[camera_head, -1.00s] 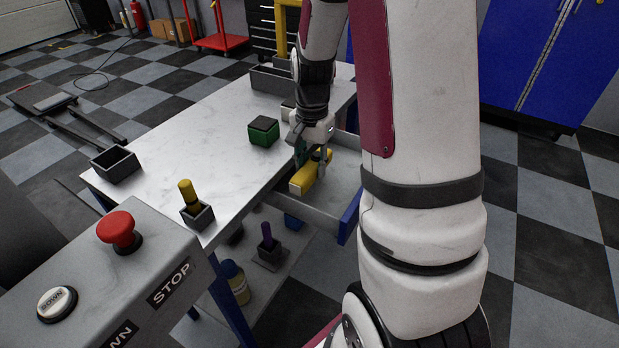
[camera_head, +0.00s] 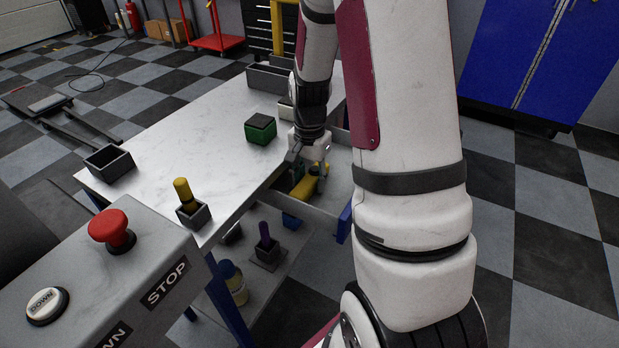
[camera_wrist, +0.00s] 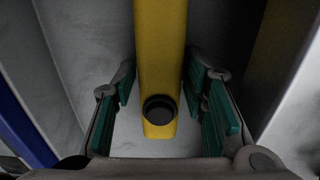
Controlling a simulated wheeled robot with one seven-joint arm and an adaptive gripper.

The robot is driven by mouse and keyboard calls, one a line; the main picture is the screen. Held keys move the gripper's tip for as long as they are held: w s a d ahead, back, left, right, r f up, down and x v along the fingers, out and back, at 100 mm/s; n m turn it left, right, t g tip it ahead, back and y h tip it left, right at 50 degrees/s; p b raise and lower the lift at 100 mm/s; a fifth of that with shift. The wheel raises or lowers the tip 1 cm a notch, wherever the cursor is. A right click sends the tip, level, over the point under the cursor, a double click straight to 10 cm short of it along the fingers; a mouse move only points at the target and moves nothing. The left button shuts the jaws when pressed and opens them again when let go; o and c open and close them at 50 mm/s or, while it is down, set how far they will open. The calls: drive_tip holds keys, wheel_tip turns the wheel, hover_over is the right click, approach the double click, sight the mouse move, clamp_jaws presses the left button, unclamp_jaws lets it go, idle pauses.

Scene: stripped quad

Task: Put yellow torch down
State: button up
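The yellow torch (camera_head: 306,192) is in the open drawer (camera_head: 325,212) under the tabletop, partly hidden by my gripper (camera_head: 308,170). In the wrist view the torch (camera_wrist: 160,60) runs straight up the picture, its black round button (camera_wrist: 159,108) near the close end. The green pads of my gripper (camera_wrist: 160,80) sit close along both sides of it, and the gripper looks shut on it. I cannot tell whether the torch touches the drawer floor.
On the white table (camera_head: 215,145) are a green box (camera_head: 260,129), a grey holder with another yellow-handled item (camera_head: 184,190) and a grey bin (camera_head: 108,164). A lower shelf holds a purple-handled item (camera_head: 264,235). The drawer walls are close around my gripper.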

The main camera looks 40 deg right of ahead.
sight(309, 178)
drive_tip(key=shift+r, duration=0.15)
drive_tip(key=s+a+r+n+p, duration=0.1)
drive_tip(key=a+r, duration=0.2)
drive_tip(key=r, duration=0.6)
drive_tip(key=s+a+r+n+p, duration=0.1)
drive_tip(key=s+a+r+n, duration=0.15)
drive_tip(key=r, duration=0.55)
drive_tip(key=s+a+r+n+t, duration=0.1)
drive_tip(key=s+a+r+n, duration=0.2)
drive_tip(key=s, duration=0.7)
drive_tip(key=s+a+r+n+t, duration=0.1)
drive_tip(key=s+a+r+n, duration=0.2)
drive_tip(key=s+a+n, duration=0.4)
drive_tip(key=s+a, duration=0.2)
drive_tip(key=a, duration=0.1)
drive_tip(key=shift+s+r, duration=0.2)
drive_tip(key=shift+s, duration=0.2)
drive_tip(key=shift+a+r+n, duration=0.1)
drive_tip(key=shift+n, duration=0.15)
